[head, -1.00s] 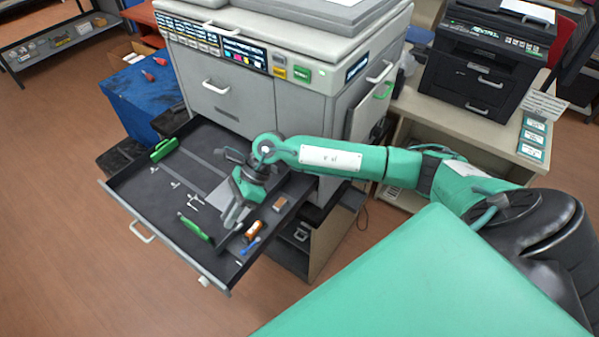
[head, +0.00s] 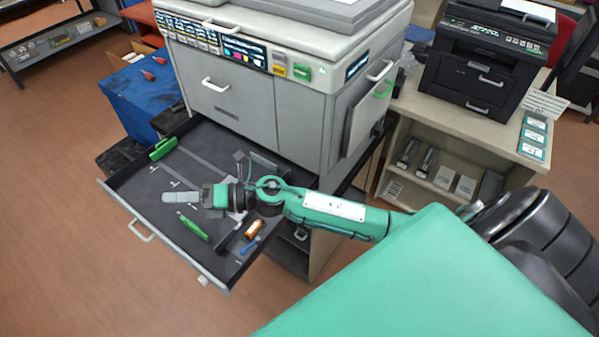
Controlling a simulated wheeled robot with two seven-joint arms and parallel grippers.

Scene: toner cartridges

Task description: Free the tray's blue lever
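The tray (head: 148,213) is a dark drawer pulled out from the front of the large grey copier. A small blue lever (head: 250,246) lies at its right front corner, just in front of an orange-brown block (head: 254,229). My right gripper (head: 168,198) is above the middle of the tray, pointing left, up and to the left of the lever and apart from it. Its grey fingers show side-on as one shape, so the gap between them cannot be judged. My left gripper is out of view.
A green bar (head: 163,149) is at the tray's back left, and another green bar (head: 194,228) lies near its front. The copier (head: 225,95) stands behind. A black printer (head: 490,60) sits on a side table at right. The floor left of the tray is clear.

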